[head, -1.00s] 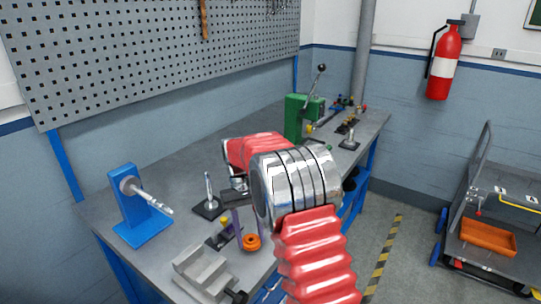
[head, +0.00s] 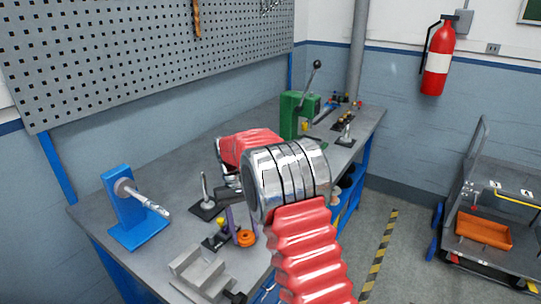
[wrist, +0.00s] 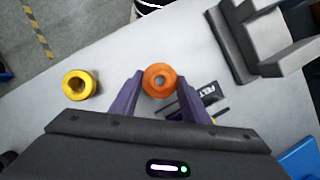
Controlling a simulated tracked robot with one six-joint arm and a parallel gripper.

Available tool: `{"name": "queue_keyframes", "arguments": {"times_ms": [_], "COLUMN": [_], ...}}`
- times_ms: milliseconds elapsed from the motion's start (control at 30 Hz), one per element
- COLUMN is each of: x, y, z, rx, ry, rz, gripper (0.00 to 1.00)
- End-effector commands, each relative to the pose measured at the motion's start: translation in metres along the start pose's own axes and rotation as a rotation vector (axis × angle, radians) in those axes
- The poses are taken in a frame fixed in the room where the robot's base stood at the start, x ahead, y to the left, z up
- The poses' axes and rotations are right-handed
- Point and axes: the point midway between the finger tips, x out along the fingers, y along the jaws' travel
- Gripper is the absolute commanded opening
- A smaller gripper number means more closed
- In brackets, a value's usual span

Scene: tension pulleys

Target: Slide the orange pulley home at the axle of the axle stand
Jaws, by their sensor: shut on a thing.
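The orange pulley (head: 246,238) is a small ring with a central hole, and it is held between the purple fingers of my gripper (head: 236,224). In the wrist view the orange pulley (wrist: 159,79) sits at the fingertips of my gripper (wrist: 158,84), its hole facing the camera. The axle stand (head: 122,205) is a blue upright on a blue base at the left of the bench. Its silver axle (head: 152,204) points right and slightly down in the head view, with nothing on it. The pulley is well apart from it. A blue corner shows in the wrist view (wrist: 302,160).
A grey vise-like block (head: 200,272) stands near the bench's front edge. A metal post on a black base (head: 206,208) stands behind my gripper. A yellow pulley (wrist: 79,84) lies left of the fingers in the wrist view. A green press (head: 292,118) stands farther back.

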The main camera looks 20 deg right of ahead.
Motion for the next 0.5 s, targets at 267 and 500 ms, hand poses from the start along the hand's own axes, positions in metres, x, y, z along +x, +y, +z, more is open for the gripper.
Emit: {"name": "queue_keyframes", "arguments": {"times_ms": [267,500], "x": [0.015,-0.019], "y": [-0.005,-0.004], "z": [-0.009,0.011], "rx": [-0.005,-0.004], "ry": [-0.012,-0.004], "rz": [-0.008,-0.007], "gripper": [0.14,0.14]}}
